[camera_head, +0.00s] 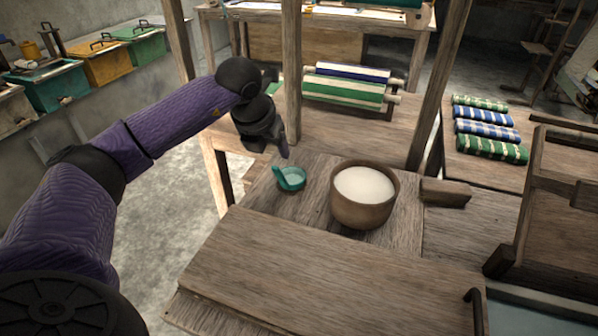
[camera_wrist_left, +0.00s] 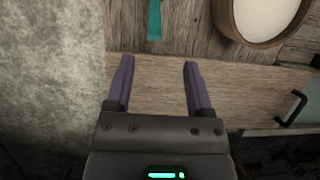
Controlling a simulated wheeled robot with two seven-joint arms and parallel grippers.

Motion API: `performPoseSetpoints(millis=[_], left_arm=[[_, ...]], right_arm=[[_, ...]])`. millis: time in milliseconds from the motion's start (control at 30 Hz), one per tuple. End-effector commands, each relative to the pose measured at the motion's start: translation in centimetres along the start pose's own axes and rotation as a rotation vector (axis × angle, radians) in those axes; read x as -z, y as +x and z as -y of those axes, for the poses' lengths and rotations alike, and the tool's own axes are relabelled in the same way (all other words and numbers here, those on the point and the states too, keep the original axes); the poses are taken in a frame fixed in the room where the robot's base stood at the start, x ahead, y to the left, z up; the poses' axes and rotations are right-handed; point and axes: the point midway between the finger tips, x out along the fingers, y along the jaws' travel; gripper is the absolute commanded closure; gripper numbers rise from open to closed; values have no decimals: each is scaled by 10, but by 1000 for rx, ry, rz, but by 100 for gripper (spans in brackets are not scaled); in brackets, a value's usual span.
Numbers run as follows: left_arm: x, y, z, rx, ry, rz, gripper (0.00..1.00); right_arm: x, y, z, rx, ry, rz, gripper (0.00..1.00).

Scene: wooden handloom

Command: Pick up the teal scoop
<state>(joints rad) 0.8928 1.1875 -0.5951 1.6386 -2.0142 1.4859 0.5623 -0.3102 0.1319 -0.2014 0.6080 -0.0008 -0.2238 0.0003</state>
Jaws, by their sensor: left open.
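The teal scoop (camera_head: 291,179) lies on the wooden bench just left of the bowl. Its handle slants up to the left in the head view. In the left wrist view only part of the teal scoop (camera_wrist_left: 154,18) shows, at the top edge; the rest is cut off. My left gripper (camera_head: 284,153) shows just above the scoop in the head view. In the wrist view my left gripper (camera_wrist_left: 157,64) is open and empty, with the scoop beyond its fingertips and apart from them. My right gripper is not in view.
A round brown bowl (camera_head: 366,212) of white contents stands right of the scoop. A wooden board (camera_head: 330,270) lies in front. An upright wooden post (camera_head: 292,80) rises close behind my left gripper. Striped cloth rolls (camera_head: 485,130) lie at the right.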

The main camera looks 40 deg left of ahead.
Motion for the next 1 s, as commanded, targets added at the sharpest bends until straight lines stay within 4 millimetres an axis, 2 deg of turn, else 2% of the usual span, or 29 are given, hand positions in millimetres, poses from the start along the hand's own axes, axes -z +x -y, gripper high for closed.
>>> performPoseSetpoints(millis=[100, 267, 500, 600, 767, 800, 1000], left_arm=[[2, 18, -10, -40, -13, -11, 32], [2, 44, -9, -36, -10, -9, 32], [6, 92, -7, -33, -9, -9, 32], [6, 98, -8, -33, -7, -9, 32], [5, 96, -8, -33, -7, -7, 32], [5, 96, -8, -32, -7, -7, 34], [5, 96, -7, -32, -6, -7, 77]], right_arm=[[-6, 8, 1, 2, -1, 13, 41], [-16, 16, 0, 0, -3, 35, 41], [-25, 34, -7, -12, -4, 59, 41], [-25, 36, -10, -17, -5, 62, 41], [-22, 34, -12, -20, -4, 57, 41], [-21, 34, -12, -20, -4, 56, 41], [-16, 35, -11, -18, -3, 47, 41]])
